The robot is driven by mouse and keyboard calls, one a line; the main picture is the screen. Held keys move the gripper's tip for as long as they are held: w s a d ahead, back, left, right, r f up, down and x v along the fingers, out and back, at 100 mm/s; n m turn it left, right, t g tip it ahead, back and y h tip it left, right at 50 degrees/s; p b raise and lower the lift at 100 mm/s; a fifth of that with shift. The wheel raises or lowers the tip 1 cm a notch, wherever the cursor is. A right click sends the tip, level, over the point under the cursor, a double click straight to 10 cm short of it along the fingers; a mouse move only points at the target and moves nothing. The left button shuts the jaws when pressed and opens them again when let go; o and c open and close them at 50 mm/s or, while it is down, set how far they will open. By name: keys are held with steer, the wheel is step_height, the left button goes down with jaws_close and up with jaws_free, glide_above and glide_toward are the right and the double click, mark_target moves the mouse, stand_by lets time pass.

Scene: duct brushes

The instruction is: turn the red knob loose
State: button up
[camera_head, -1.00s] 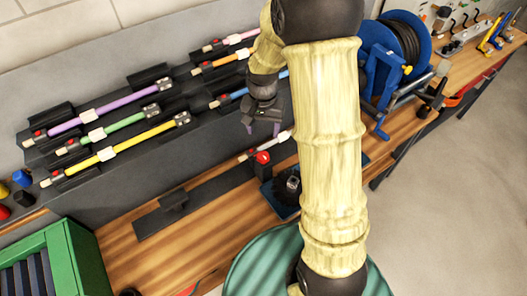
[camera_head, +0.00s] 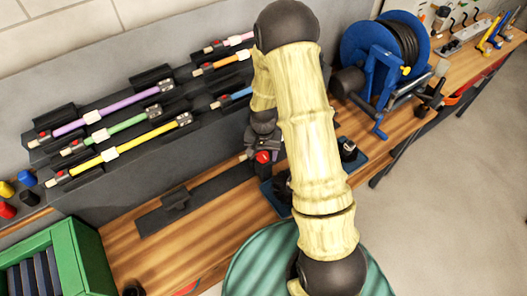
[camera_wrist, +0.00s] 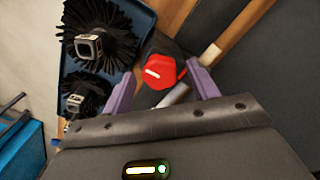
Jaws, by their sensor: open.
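The red knob (camera_wrist: 161,71) has a white line on its face and sits on a dark fixture. In the wrist view it lies just beyond and between my gripper's purple fingers. My gripper (camera_wrist: 160,90) is open, with one finger to each side of the knob, and I cannot tell whether either touches it. In the head view the red knob (camera_head: 263,157) shows just below my gripper (camera_head: 264,145), whose fingers are mostly hidden there. A pale rod end lies by the knob.
A blue tray (camera_wrist: 73,20) with black round brushes (camera_wrist: 98,40) is close beside the knob. Coloured rods (camera_head: 125,146) lie in holders on the grey panel. A blue hose reel (camera_head: 385,60) stands at right, a green crate (camera_head: 85,255) at lower left.

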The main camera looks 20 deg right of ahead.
steer(key=c, duration=1)
steer(key=shift+n, duration=0.5)
steer(key=n+b, duration=0.1)
steer(key=n, duration=0.2)
steer(key=shift+n, duration=0.4)
steer(key=n, duration=0.4)
steer(key=shift+n, duration=0.3)
steer(key=n, duration=0.4)
steer(key=shift+r, duration=0.1)
steer(key=n+p, duration=0.1)
steer(key=n, duration=0.3)
steer(key=shift+n, duration=0.3)
